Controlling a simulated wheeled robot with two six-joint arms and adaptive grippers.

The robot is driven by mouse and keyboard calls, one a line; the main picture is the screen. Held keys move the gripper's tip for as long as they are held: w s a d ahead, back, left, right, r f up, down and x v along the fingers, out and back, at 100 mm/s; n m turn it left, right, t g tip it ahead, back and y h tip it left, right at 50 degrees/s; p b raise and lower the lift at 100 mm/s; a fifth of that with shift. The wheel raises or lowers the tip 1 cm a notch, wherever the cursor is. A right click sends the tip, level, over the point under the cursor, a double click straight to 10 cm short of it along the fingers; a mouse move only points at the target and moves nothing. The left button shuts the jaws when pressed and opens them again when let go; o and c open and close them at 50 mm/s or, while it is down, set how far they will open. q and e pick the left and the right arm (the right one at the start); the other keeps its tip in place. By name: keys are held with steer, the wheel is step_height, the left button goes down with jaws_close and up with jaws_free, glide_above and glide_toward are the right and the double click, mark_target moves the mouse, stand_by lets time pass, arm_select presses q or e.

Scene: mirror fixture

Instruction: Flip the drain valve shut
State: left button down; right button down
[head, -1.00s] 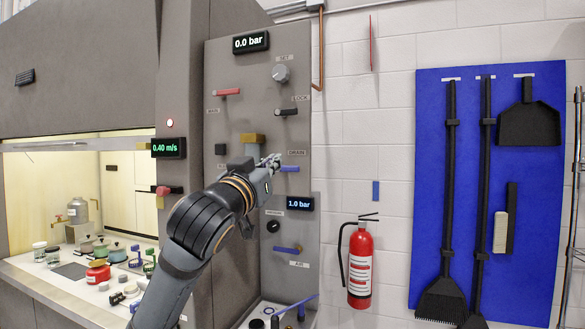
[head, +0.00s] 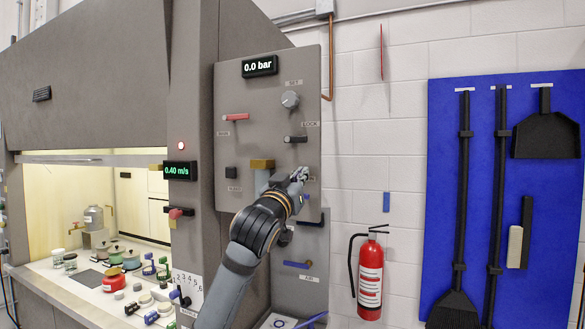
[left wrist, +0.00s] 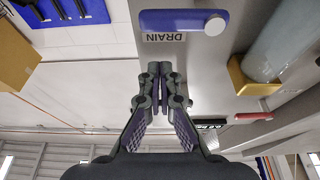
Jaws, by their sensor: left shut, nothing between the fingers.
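The drain valve's blue handle (left wrist: 180,22) shows in the left wrist view, above the upside-down DRAIN label on the grey panel. It lies level in that picture, with a round pale cap near its right end. My left gripper (left wrist: 160,88) is shut and empty; its fingertips appear below the handle and label, with a visible gap in the picture. In the head view my left gripper (head: 301,174) is in front of the panel at the DRAIN label and hides most or all of the handle. My right gripper is not in view.
The grey panel (head: 235,100) also carries a red handle (head: 236,117), a grey knob (head: 290,99), a black lock lever (head: 296,139), a yellow block (head: 262,164) and a blue air handle (head: 297,264). A fire extinguisher (head: 370,278) hangs on the wall to the right.

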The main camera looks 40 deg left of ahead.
arm_select(q)
steer(key=f, duration=0.4)
steer(key=shift+s, duration=0.2)
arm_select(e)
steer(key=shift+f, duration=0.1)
